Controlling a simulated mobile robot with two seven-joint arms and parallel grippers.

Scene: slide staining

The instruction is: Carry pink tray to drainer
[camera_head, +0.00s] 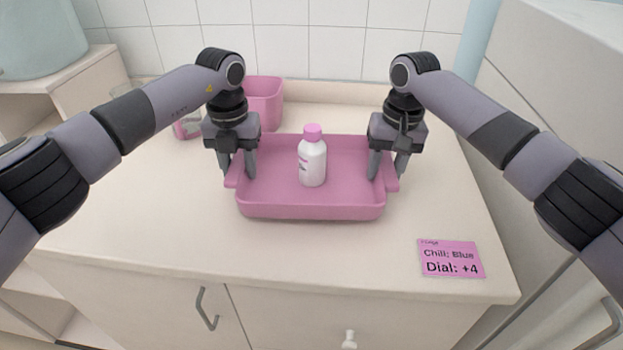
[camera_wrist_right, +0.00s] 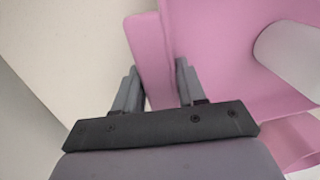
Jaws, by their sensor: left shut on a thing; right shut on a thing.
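The pink tray (camera_head: 310,211) is on or just above the white counter; I cannot tell which. A white bottle with a pink cap (camera_head: 312,162) stands upright inside it. My left gripper (camera_head: 238,176) is shut on the tray's left rim. My right gripper (camera_head: 387,176) is shut on the tray's right rim. In the right wrist view, the right fingers (camera_wrist_right: 158,88) straddle the tray's pink handle (camera_wrist_right: 150,55), and the bottle (camera_wrist_right: 290,58) shows at the right. I cannot make out a drainer.
A pink bin (camera_head: 264,100) stands behind the left gripper, with a glass jar with pink content (camera_head: 187,127) beside it. A tiled wall closes the back.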

